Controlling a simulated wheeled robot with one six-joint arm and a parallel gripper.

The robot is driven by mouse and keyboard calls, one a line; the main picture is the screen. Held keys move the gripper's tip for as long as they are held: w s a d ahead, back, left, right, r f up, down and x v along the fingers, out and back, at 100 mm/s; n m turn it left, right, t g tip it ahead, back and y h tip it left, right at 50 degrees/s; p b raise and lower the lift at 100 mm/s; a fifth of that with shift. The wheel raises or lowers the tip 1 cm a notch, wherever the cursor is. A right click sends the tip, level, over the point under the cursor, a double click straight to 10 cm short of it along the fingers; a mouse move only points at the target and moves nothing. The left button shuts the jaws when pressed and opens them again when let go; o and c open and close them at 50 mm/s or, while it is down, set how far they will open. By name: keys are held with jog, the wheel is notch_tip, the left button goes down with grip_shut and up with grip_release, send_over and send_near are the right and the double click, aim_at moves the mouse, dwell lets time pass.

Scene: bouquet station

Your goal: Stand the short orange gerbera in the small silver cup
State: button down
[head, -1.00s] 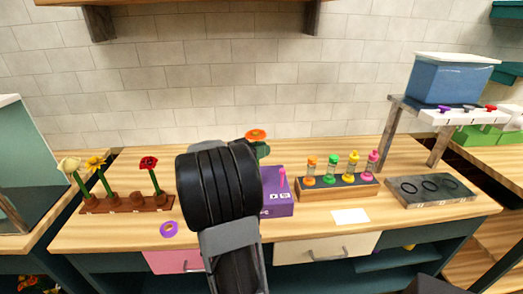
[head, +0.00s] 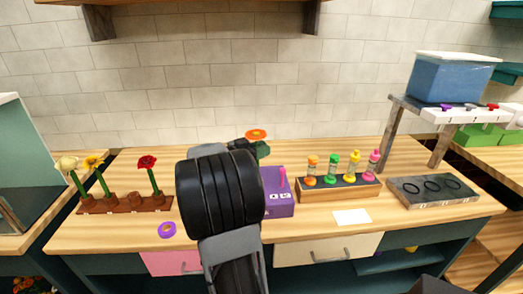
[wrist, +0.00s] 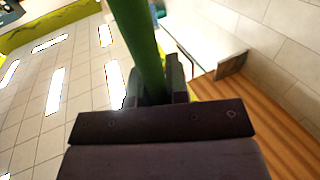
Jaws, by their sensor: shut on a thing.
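The orange gerbera (head: 256,134) shows its flower head in the head view, just behind and right of my black arm. My gripper (wrist: 162,88) is shut on its thick green stem (wrist: 141,45) in the wrist view. In the head view the gripper is mostly hidden behind my arm, with a dark part showing just under the flower. The flower head is out of the wrist view. I cannot make out the small silver cup in either view; my arm covers the middle back of the bench.
A brown rack (head: 125,203) with red and yellow flowers stands left. A purple box (head: 278,192), a wooden rack of colourful bottles (head: 340,190) and a grey slab with rings (head: 432,190) stand right. A purple ring (head: 167,230) and white card (head: 351,217) lie in front.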

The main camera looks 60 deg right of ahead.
jog(key=shift+f+b, duration=0.6)
jog(key=shift+b, duration=1.6)
dwell(0.5)
jog(key=shift+c, duration=2.4)
grip_release()
jog(key=b+v, duration=0.4)
jog(key=v, duration=0.5)
